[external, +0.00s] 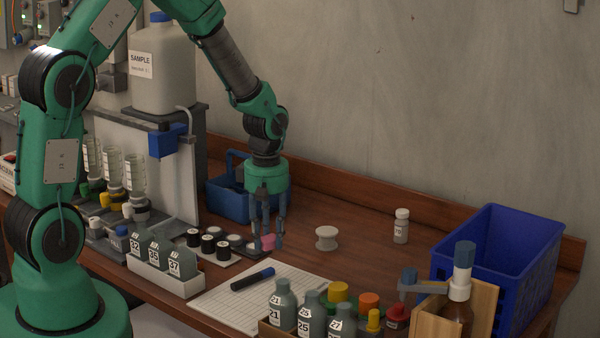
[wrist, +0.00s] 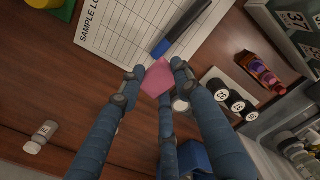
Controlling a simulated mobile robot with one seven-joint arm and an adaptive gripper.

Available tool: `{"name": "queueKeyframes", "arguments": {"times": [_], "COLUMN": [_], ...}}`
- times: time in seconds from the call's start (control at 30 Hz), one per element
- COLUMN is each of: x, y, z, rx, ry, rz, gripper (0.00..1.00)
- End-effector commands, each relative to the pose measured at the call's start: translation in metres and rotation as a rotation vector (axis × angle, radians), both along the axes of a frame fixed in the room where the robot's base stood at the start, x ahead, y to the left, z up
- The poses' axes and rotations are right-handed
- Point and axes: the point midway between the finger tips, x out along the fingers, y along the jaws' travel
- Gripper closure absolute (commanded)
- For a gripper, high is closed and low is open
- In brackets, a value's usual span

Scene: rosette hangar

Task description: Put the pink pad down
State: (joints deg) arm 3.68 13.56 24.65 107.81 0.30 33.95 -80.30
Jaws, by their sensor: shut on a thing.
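The pink pad (external: 268,241) is held between the fingertips of my gripper (external: 267,238), low over the wooden bench. In the wrist view the pink pad (wrist: 157,78) shows between the blue fingers of my gripper (wrist: 156,76), which are shut on it. It appears over or beside the edge of the white log sheet (external: 215,297). I cannot tell whether the pad touches the bench.
A black marker (external: 252,279) lies on the sheet. A white spool (external: 326,238) and a small white bottle (external: 401,226) stand to the right. Black-topped vials (external: 208,245) stand close left. A blue crate (external: 510,262) is far right. Bare bench lies around the spool.

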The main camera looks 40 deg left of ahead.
Motion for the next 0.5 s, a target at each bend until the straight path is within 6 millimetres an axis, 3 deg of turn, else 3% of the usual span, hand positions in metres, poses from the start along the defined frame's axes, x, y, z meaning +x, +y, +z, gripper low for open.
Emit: {"name": "queueKeyframes", "arguments": {"times": [0.1, 0.23, 0.5], "x": [0.02, 0.035, 0.049], "y": [-0.034, -0.064, -0.092], "z": [-0.009, -0.016, -0.024], "rx": [0.001, 0.001, 0.002], "ry": [0.001, 0.001, 0.0], "rz": [-0.065, -0.121, -0.172], "gripper": [0.78, 0.78, 0.78]}}
